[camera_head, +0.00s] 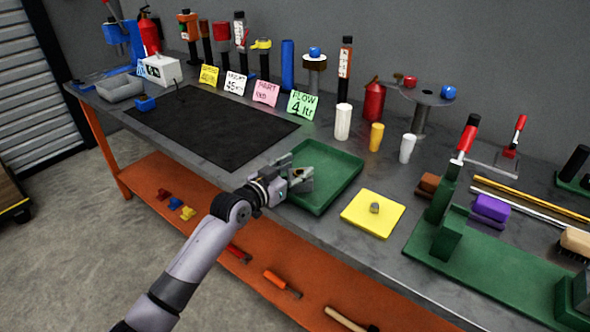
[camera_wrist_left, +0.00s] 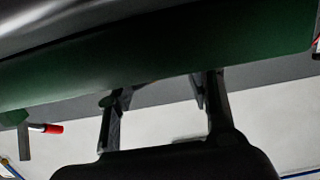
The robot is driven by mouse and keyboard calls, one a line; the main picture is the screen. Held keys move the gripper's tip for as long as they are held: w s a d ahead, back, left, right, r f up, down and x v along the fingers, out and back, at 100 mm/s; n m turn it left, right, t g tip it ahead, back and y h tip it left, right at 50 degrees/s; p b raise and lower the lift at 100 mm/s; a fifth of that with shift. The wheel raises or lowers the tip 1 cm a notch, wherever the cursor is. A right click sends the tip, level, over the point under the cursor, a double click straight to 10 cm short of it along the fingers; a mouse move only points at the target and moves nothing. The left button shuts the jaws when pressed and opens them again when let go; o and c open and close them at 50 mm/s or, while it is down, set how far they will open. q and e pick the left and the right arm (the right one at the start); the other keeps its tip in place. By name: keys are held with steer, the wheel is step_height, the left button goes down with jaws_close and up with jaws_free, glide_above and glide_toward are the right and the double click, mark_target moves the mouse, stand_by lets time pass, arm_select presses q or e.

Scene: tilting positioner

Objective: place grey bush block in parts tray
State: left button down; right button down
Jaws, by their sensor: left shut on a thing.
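The green tray (camera_head: 330,170) lies on the bench at its front edge. A small grey block (camera_head: 375,208) sits on the yellow pad (camera_head: 362,224), right of the tray. My left gripper (camera_head: 304,178) is at the tray's left side, over its rim. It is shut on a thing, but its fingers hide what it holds. In the left wrist view my fingers (camera_wrist_left: 160,92) stand apart, with a green surface (camera_wrist_left: 200,50) close at their tips; I see no separate object between them. My right gripper is not in view.
A white cup (camera_head: 343,122), a yellow cup (camera_head: 376,137) and another white cup (camera_head: 407,148) stand behind the tray. A green fixture (camera_head: 447,240) is at right. A black mat (camera_head: 210,125) lies clear at left. A grey bin (camera_head: 120,88) is at far left.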

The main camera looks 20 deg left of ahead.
arm_select(q)
steer(key=shift+r, duration=0.25)
steer(key=c, duration=1.2)
jaws_free()
steer(key=shift+f, duration=0.25)
steer(key=o, duration=0.4)
steer(key=shift+o, duration=0.2)
steer(key=shift+s, duration=0.15)
steer(key=v, duration=1.2)
steer(key=shift+d, duration=0.1)
